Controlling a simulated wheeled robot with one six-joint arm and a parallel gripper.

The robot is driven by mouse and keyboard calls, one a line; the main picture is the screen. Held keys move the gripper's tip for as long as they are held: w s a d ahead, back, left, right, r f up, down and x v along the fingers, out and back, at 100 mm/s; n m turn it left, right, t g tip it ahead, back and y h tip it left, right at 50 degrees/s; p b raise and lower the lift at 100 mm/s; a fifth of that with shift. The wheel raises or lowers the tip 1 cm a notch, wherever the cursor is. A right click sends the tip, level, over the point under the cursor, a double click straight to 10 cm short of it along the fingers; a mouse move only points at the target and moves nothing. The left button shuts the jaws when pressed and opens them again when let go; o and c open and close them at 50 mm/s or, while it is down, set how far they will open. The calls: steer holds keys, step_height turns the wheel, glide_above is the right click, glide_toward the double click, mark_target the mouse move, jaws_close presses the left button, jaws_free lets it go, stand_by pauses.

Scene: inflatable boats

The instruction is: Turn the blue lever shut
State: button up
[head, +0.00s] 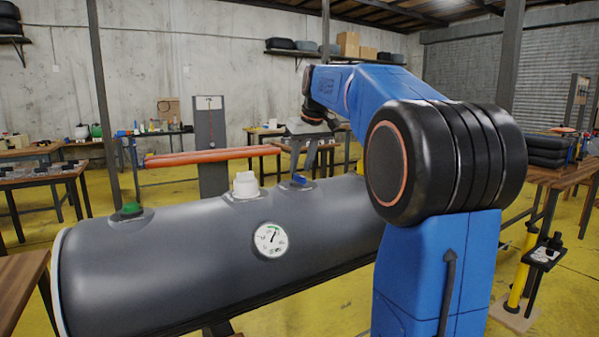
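The blue lever (299,180) sits on a small round base on top of the grey inflatable tube (180,255), right of the white cap. My gripper (304,168) points down just above the lever, with its fingertips close to it. I cannot tell whether they touch the lever. The fingers are small and dark in this view, so their gap is not clear. The lever's exact angle is also hard to read.
On the same tube are a white cap (246,185), a green valve (131,209) and a round gauge (270,240). Behind it lies an orange-red tube (215,155) beside a grey post (210,135). Wooden tables stand around on yellow floor.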

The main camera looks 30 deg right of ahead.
mark_target(299, 179)
steer(key=shift+x, duration=1.4)
jaws_close()
